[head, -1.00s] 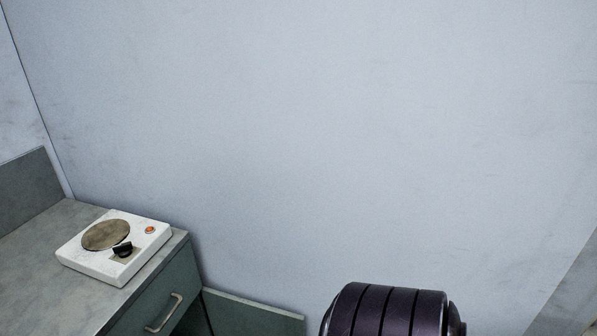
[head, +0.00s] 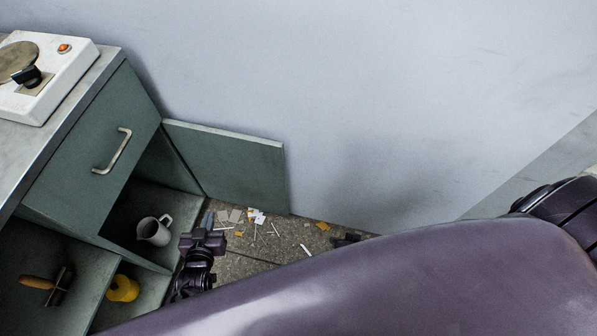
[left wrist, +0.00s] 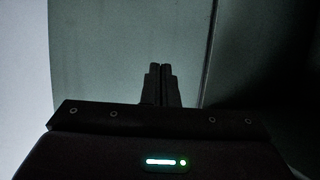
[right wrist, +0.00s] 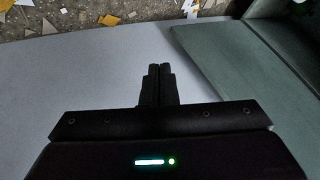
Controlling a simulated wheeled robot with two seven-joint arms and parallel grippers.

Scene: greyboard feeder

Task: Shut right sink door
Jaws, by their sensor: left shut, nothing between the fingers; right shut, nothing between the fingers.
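The green cabinet door (head: 235,165) stands wide open at the right end of the cabinet, close to the pale wall. My left gripper (head: 208,216) is shut and empty, in front of the open cabinet and near the door's lower part. In the left wrist view its closed fingers (left wrist: 161,70) point at the green door (left wrist: 120,65); contact cannot be told. My right gripper (head: 346,239) is to the right of the door, mostly hidden behind my arm. In the right wrist view its closed fingers (right wrist: 158,70) are empty, with the green door (right wrist: 245,75) to their right.
The cabinet holds a grey jug (head: 154,231), a yellow object (head: 122,289) and a wooden-handled tool (head: 40,283). A drawer (head: 92,150) is above, with a hotplate (head: 60,75) on the counter. Scraps litter the floor (head: 262,250). The pale wall (head: 380,100) is close behind.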

